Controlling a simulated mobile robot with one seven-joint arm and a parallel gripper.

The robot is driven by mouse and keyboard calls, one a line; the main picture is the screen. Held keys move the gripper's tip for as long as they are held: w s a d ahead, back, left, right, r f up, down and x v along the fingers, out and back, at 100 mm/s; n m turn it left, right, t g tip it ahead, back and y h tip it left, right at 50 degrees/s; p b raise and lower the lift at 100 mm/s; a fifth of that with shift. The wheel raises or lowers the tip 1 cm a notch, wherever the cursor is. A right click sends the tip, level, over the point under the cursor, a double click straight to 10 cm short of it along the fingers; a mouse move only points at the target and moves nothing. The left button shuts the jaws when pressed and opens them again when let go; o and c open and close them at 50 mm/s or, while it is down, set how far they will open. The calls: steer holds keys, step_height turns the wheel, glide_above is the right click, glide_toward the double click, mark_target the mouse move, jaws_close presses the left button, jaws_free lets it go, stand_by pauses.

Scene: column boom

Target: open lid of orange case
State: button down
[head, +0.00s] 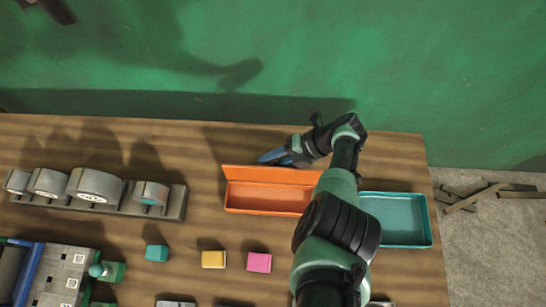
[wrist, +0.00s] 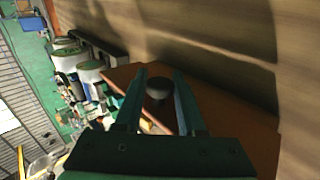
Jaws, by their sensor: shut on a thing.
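The orange case (head: 262,197) stands on the wooden table in the head view, its inside showing from above. Its lid (head: 268,174) stands raised along the back edge. In the wrist view the lid (wrist: 235,138) is an orange-brown panel with a dark round knob (wrist: 158,88). My gripper (head: 270,156) is behind the raised lid in the head view. In the wrist view my gripper (wrist: 160,74) has its two fingers on either side of the knob, shut on it. My arm hides the case's right end.
A teal open tray (head: 428,222) stands to the right, partly behind my arm. Teal (head: 156,253), yellow (head: 213,259) and pink (head: 259,262) blocks lie in front of the case. A grey rack with round gauges (head: 120,203) is at left. A green wall (head: 400,60) rises behind the table.

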steer(key=c, duration=0.5)
jaws_free()
steer(key=p+v, duration=0.2)
steer(key=v, duration=1.1)
